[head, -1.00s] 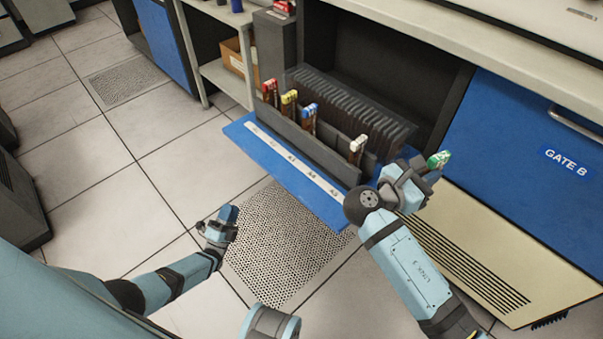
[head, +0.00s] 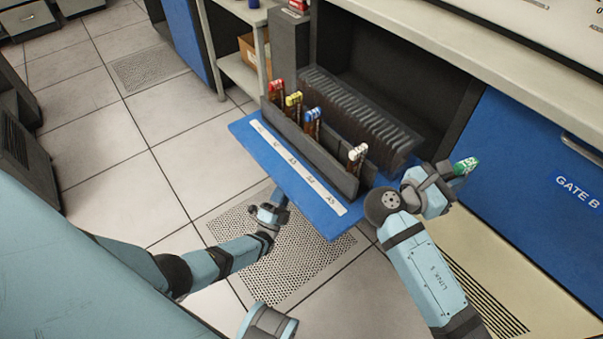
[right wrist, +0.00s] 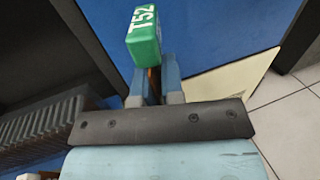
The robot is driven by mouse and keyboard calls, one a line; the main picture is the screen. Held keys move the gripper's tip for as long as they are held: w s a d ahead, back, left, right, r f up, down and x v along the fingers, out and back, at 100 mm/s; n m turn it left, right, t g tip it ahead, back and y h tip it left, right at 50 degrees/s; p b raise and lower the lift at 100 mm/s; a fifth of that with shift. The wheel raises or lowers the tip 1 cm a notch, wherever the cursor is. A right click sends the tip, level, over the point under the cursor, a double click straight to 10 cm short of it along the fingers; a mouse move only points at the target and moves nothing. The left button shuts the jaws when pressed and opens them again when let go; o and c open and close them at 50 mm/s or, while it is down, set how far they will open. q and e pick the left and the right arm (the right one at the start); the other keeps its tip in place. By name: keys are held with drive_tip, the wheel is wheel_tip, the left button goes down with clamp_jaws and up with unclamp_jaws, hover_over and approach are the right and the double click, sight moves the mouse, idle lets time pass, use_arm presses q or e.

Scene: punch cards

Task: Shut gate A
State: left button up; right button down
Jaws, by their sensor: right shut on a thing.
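Gate A appears to be the blue panel (head: 262,150) hinged down flat below the open bay, with a white label strip along it. My left gripper (head: 279,200) is at the panel's front edge, its fingertips partly hidden by or against the panel. I cannot tell whether it touches, or whether it is open or shut. My right gripper (head: 455,172) is shut on a green-capped piece (head: 466,166), held beside the bay's right end. In the right wrist view the green cap (right wrist: 144,38) reads T52 and sits between the blue fingers.
A dark rack (head: 310,150) on the panel holds red, yellow, blue and white capped pieces. Behind it are dark slotted plates (head: 365,115) in the bay. The shut blue GATE B (head: 530,160) is at right. Tiled floor is clear at left.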

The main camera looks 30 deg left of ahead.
sight(288, 181)
use_arm(q)
drive_tip(key=shift+x, duration=2.3)
clamp_jaws()
use_arm(e)
drive_tip(key=shift+r, duration=0.15)
